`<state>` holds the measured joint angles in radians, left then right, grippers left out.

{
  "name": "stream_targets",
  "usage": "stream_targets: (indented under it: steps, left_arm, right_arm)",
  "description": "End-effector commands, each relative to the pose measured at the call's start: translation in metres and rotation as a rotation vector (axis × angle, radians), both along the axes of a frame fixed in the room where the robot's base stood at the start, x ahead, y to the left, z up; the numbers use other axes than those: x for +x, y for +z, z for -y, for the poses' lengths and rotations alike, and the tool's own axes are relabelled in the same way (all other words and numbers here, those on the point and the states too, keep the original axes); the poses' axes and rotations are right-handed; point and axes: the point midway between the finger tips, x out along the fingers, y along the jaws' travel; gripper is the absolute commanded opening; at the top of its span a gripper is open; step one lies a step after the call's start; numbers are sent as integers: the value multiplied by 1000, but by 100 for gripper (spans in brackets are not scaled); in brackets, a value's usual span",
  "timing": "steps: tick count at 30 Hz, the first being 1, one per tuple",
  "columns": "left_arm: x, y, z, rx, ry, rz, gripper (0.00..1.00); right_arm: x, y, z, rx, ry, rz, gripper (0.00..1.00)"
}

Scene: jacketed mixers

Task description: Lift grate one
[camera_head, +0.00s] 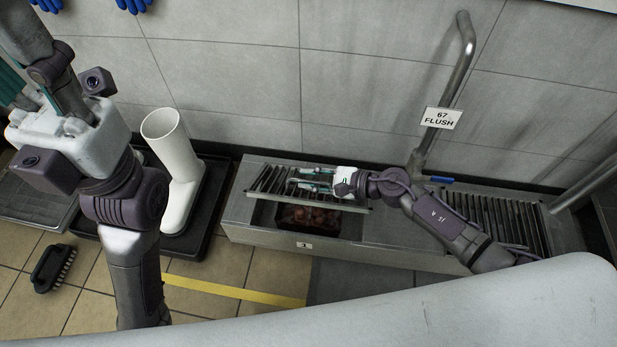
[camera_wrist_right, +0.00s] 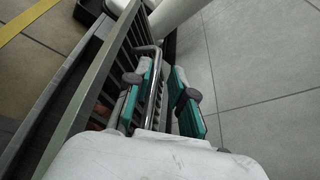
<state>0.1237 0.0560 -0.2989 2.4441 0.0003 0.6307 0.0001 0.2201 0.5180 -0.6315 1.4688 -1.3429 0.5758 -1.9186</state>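Grate one (camera_head: 268,180) is a dark slatted grate over the left pit of the low metal trough, above the label "1". Its front edge stands clear above the pit, so reddish-brown lumps (camera_head: 308,216) show below. My right gripper (camera_head: 300,180) is at the grate. In the right wrist view, its teal-padded fingers (camera_wrist_right: 164,88) stand on either side of a round metal handle bar (camera_wrist_right: 151,88). A gap shows between the bar and the right-hand finger. My left gripper (camera_head: 28,104) is high at the left, away from the grate; its finger opening is unclear.
The trough (camera_head: 390,230) has a second grate (camera_head: 487,218) at right. A bent pipe (camera_head: 462,70) with a "67 FLUSH" sign (camera_head: 441,118) rises behind it. A white boot (camera_head: 180,175) stands in a black tray at left. A brush (camera_head: 53,268) lies on the floor.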

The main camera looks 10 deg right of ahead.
Motion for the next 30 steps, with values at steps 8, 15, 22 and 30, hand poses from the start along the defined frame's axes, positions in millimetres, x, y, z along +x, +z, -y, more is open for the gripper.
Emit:
stream_targets:
  steps: [8, 15, 22, 30]
  left_arm:
    - [0, 0, 0, -1, -1, 0, 40]
    - [0, 0, 0, -1, -1, 0, 40]
    - [0, 0, 0, -1, -1, -1, 40]
    - [0, 0, 0, -1, -1, -1, 40]
  right_arm:
    - [-24, 17, 48, -7, -5, 0, 21]
    - [-44, 32, 83, -5, -4, -1, 21]
    - [-51, 38, 95, -3, -3, -1, 21]
    - [-51, 38, 95, -4, -2, 0, 21]
